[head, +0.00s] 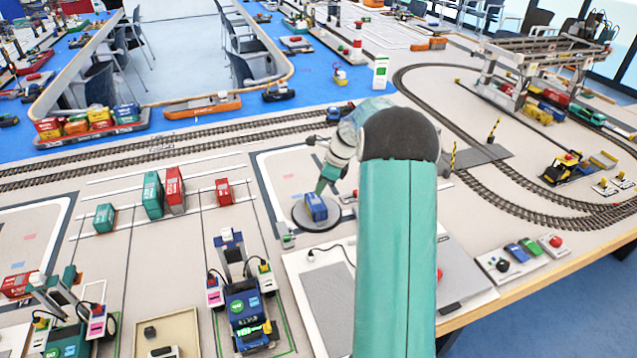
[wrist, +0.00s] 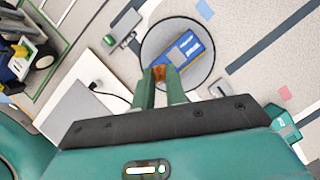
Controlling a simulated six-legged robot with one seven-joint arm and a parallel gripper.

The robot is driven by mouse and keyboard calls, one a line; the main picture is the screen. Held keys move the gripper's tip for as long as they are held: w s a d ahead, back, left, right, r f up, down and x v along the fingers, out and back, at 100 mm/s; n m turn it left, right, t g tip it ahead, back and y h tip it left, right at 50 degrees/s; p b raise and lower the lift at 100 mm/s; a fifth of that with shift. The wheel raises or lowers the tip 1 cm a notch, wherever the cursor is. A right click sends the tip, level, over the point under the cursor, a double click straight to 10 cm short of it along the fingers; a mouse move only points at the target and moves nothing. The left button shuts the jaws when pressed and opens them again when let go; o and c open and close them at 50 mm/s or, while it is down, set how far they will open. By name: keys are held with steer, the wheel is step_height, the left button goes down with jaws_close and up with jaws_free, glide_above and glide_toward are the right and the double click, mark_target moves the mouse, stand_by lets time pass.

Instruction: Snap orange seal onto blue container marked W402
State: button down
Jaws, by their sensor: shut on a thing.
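A blue container (head: 316,207) with white lettering, too small to read, lies on a round grey disc (head: 300,222) in the head view. In the wrist view the blue container (wrist: 183,55) lies slantwise on the same disc (wrist: 206,72). My gripper (wrist: 160,80) is shut on a small orange seal (wrist: 159,72), held between the teal fingertips. The seal is at the container's near end in the wrist view; I cannot tell whether they touch. In the head view my gripper (head: 323,184) points down just above the container, and the seal is hidden.
A small green-lit device (head: 288,240) stands beside the disc. A white pad with a cable (head: 325,290) lies in front. Red and green containers (head: 174,190) stand at the left, near a blue vehicle (head: 245,312). Rail tracks (head: 230,130) run behind.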

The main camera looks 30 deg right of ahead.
mark_target(317, 208)
steer(key=shift+s+d+f, duration=0.1)
steer(key=shift+s+f, duration=0.05)
steer(key=shift+f, duration=0.6)
steer(key=shift+s+f, duration=0.1)
steer(key=shift+f, duration=1.75)
steer(key=shift+w+f, duration=0.1)
steer(key=shift+f, duration=0.25)
steer(key=c, duration=0.9)
jaws_free()
steer(key=shift+r, duration=0.1)
steer(key=shift+r, duration=3.4)
